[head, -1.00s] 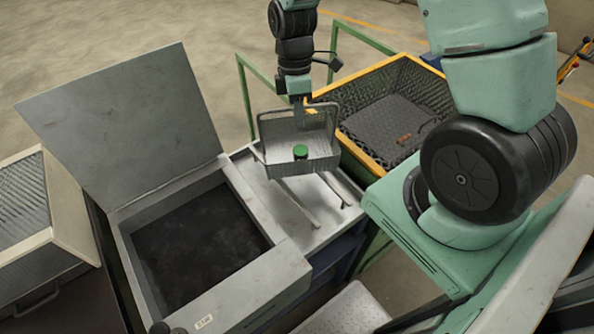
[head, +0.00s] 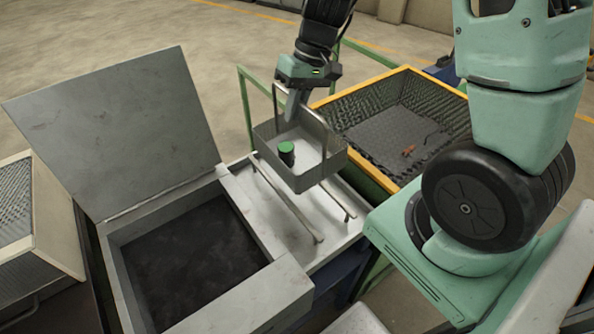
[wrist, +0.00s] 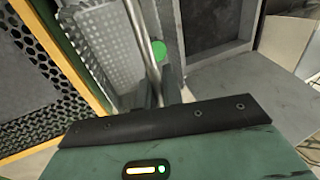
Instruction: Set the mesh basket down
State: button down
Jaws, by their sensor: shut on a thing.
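My gripper (head: 292,108) is shut on the basket's handle from above. The basket is over the far part of two metal rails (head: 284,204) on a pale work surface; I cannot tell if it touches them. In the wrist view, the fingers (wrist: 158,92) close around the handle bar, and the basket (wrist: 98,57) and green top (wrist: 159,49) show beyond.
A box with a dark interior (head: 190,255) and a raised lid (head: 115,125) stands left of the rails. A yellow-rimmed mesh bin (head: 385,135) stands behind and right, with a small reddish piece in it. Green railing (head: 245,108) rises behind the work surface. The near rail ends are clear.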

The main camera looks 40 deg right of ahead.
notch_tip(320, 180, down, 9)
jog(key=shift+f+p, duration=0.1)
jog(key=shift+p, duration=0.2)
jog(key=c, duration=1.5)
grip_release()
jog(key=shift+c, duration=0.2)
jog(key=v, duration=1.2)
jog(key=s+a+r+n+g+h, duration=0.1)
jog(key=s+a+n, duration=0.1)
jog(key=s+a, duration=0.35)
jog(key=s+a+r+n, duration=0.2)
jog(key=a, duration=0.7)
jog(key=s+a+n+h, duration=0.1)
jog(key=s+a+n, duration=0.1)
jog(key=s, duration=0.4)
jog(key=s+a+n+t+h, duration=0.1)
jog(key=s+a, duration=0.4)
jog(key=shift+s+r+n, duration=0.4)
jog(key=shift+b, duration=0.35)
